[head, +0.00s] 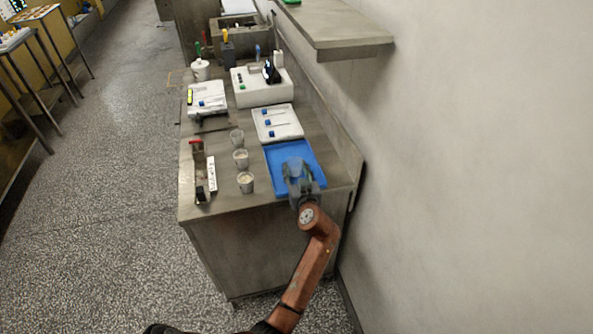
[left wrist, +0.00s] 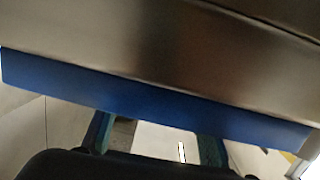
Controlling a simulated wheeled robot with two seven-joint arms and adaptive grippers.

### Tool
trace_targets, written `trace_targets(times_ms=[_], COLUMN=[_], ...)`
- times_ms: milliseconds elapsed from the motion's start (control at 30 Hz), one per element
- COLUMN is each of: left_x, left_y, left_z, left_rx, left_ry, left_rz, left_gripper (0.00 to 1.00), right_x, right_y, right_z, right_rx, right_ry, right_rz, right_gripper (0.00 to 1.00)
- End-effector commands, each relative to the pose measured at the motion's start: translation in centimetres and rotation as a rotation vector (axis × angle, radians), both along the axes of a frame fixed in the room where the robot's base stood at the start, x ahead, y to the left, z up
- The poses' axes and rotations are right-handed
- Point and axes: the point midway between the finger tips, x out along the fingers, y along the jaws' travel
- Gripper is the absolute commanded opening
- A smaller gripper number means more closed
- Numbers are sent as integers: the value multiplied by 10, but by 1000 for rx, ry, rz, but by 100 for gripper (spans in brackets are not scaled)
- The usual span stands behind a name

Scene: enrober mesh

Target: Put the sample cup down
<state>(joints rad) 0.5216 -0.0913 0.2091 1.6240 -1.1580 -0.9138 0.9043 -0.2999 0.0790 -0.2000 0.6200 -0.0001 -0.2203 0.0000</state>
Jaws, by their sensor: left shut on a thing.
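My left gripper (head: 299,182) is over the blue tray (head: 275,156) at the near right of the counter. It is shut on the sample cup (head: 294,166), which looks like a bluish-grey shape against the tray and is hard to make out. I cannot tell whether the cup touches the tray. In the left wrist view the two dark fingers stand apart near the bottom, with a pale patch between them. The blue tray's edge crosses that view as a band (left wrist: 160,98). My right gripper is not in view.
Three small cups (head: 241,160) stand in a row left of the tray. A white board (head: 277,123) with blue-ended tools lies behind it. A dark and red device (head: 199,172) stands at the counter's left. The wall and a shelf (head: 345,35) bound the right side.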

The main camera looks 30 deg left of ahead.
Motion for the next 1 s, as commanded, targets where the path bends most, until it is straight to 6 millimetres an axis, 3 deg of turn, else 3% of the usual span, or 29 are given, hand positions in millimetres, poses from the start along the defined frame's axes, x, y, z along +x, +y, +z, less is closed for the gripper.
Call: trace_targets(times_ms=[433, 467, 500, 700, 1000], left_x=[1, 0, 0, 0, 0], left_y=[0, 0, 0, 0, 0], left_z=[-7, -6, -5, -5, -2], left_rx=[-1, -1, -1, -1, 0], left_ry=[-2, -2, -2, -2, -3], left_rz=[-2, -1, -1, -2, -2], left_gripper=[13, 40, 43, 55, 55], right_x=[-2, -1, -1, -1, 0], right_y=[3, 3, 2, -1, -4], right_z=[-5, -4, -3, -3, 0], right_rx=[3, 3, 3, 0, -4], right_ry=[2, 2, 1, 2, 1], right_rz=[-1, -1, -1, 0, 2], right_gripper=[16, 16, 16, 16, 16])
